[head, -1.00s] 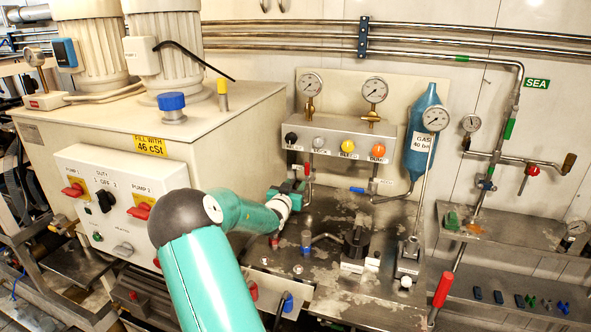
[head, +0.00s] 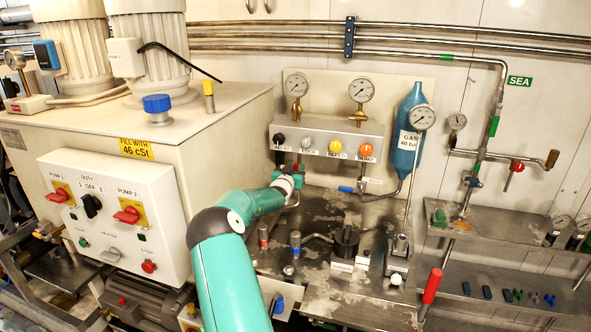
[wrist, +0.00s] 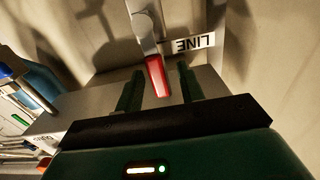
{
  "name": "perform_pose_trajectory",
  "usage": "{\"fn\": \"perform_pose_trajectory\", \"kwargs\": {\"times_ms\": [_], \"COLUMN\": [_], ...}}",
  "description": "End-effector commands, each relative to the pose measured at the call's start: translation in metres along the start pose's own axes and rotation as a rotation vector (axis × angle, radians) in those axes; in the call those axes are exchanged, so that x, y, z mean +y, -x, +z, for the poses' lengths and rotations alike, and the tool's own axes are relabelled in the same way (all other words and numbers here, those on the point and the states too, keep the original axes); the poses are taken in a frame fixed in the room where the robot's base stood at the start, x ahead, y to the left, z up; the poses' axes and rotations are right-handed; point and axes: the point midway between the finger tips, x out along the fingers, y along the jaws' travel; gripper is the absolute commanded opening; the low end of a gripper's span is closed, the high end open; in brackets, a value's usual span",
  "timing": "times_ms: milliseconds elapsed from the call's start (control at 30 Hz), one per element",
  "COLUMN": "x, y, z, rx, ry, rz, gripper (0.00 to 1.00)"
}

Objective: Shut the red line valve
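The red line valve lever (wrist: 157,76) shows in the wrist view below a pale metal stem, beside an upside-down "LINE" label (wrist: 194,43). Its red end lies between the two dark fingers of my gripper (wrist: 158,86), with a gap on both sides. My gripper is open and does not visibly touch the lever. In the head view my gripper (head: 296,172) is at the left end of the panel with the knobs, just below it. There the gripper mostly hides the lever.
A grey valve panel (head: 327,140) with gauges stands above my gripper. The blue gas bottle (head: 408,140) and another lever with a blue handle (head: 346,189) are to the right. A metal bench (head: 325,218) with fittings lies below. The pump control box (head: 110,215) is at left.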

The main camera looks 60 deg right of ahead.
Motion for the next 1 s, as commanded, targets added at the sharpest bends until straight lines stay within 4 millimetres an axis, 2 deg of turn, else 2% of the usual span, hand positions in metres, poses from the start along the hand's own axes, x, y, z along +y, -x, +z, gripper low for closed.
{"fn": "perform_pose_trajectory", "kwargs": {"times_ms": [367,500,567,1000], "x": [0.0008,0.0006,0.0006,0.0030], "y": [-0.0057,-0.0055,-0.0055,-0.0054], "z": [0.0002,0.0001,0.0001,-0.0002], "rx": [0.000,0.000,0.000,0.000], "ry": [0.000,0.000,0.000,-0.039], "rz": [0.001,0.001,0.001,0.001], "gripper": [0.36,0.09,0.00,0.00]}}
